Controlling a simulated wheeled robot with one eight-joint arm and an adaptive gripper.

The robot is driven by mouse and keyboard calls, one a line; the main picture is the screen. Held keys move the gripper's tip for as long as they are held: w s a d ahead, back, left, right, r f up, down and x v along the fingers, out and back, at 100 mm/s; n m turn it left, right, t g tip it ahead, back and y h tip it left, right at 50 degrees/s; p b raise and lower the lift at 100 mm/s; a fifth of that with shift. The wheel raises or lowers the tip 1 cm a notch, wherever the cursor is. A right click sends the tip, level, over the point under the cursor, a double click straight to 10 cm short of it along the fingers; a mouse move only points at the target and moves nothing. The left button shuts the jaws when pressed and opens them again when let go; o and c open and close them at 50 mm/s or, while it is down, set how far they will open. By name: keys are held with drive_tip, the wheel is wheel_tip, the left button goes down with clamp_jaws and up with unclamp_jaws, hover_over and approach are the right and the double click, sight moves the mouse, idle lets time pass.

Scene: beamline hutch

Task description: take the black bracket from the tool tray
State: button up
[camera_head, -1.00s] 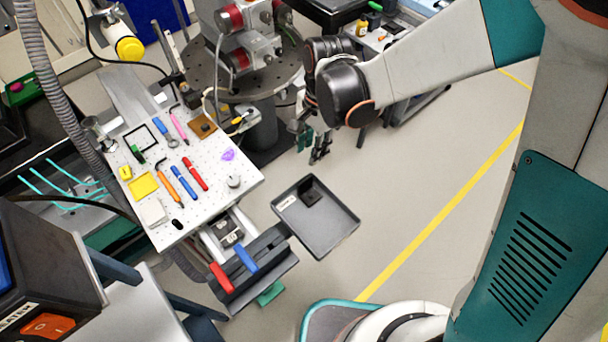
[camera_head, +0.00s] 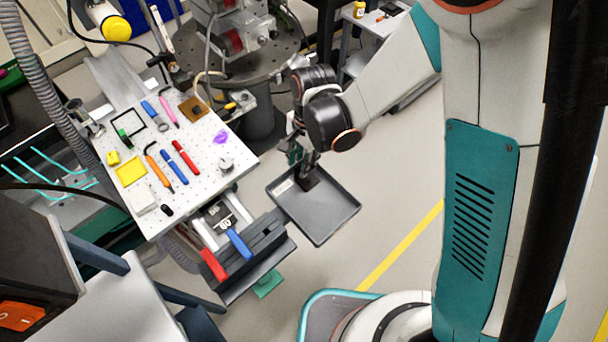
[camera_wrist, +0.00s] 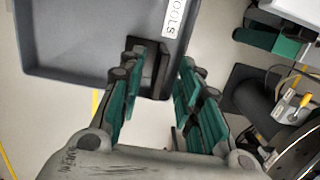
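The grey tool tray (camera_head: 325,222) stands low, to the right of the perforated table in the head view. The black bracket (camera_head: 309,183) is in its upper left part, partly hidden by my gripper (camera_head: 304,165). In the wrist view the tray (camera_wrist: 75,45) fills the upper left and carries a white "TOOLS" label (camera_wrist: 174,18). The bracket (camera_wrist: 158,58) stands by the tray's near edge. My gripper (camera_wrist: 160,80) is open, its green-padded fingers apart, with the bracket showing between the fingertips. The left finger overlaps the bracket's edge; I cannot tell if it touches.
The white perforated table (camera_head: 205,185) holds pens, tools and a yellow square (camera_head: 131,171). A dark rack with a red block (camera_head: 214,264) and a blue block (camera_head: 239,244) is left of the tray. Floor with a yellow line (camera_head: 400,247) lies open to the right.

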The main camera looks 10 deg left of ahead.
drive_tip(key=shift+f, duration=0.65)
drive_tip(key=shift+r, duration=0.1)
drive_tip(key=shift+c, duration=0.6)
clamp_jaws()
drive_tip(key=shift+r, duration=0.1)
